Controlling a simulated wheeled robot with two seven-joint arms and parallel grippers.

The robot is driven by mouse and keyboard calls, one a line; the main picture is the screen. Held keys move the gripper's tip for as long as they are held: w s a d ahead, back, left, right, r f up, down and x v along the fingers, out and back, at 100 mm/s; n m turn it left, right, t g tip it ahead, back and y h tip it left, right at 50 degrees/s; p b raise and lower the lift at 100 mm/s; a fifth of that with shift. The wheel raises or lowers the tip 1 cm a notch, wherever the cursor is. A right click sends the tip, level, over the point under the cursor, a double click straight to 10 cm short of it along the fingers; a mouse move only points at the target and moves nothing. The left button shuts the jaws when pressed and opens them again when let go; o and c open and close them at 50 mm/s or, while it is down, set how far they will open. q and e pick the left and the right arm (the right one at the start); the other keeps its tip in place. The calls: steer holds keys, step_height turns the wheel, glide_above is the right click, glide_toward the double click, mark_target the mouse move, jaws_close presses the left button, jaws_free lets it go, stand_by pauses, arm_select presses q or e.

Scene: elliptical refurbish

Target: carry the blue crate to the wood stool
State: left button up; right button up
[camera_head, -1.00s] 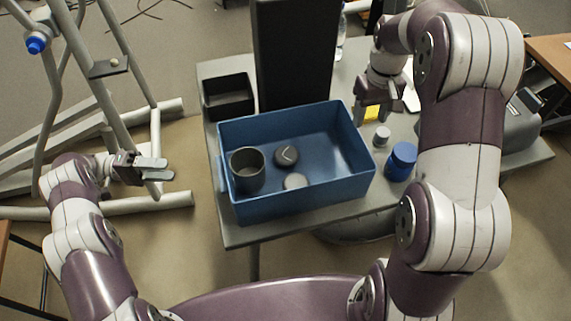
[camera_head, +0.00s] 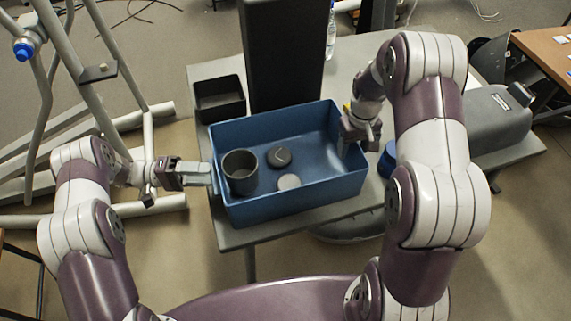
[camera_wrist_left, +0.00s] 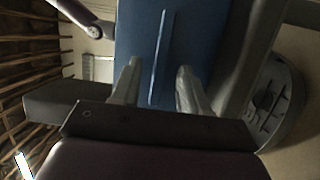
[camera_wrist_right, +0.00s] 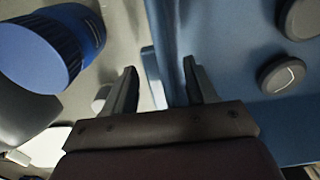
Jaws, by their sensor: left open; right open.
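The blue crate (camera_head: 285,205) stands on the grey table and holds a dark grey cup and two round pucks. My left gripper (camera_head: 208,172) is open at the crate's left wall. In the left wrist view its fingers (camera_wrist_left: 155,88) lie on either side of a thin blue ledge on the crate wall (camera_wrist_left: 185,40). My right gripper (camera_head: 352,150) is open at the crate's right wall. In the right wrist view its fingers (camera_wrist_right: 162,85) stand either side of the crate's edge (camera_wrist_right: 165,50), one outside and one inside. I cannot make out a wood stool.
A black bin (camera_head: 220,98) and a dark column (camera_head: 287,55) stand behind the crate. A blue-lidded jar (camera_wrist_right: 60,45) is close outside the right wall. A grey machine (camera_head: 490,125) is at the right. A tubular frame (camera_head: 60,90) stands left.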

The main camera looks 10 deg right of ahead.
arm_select(q)
jaws_close()
arm_select(e)
steer(key=c, duration=0.9)
jaws_close()
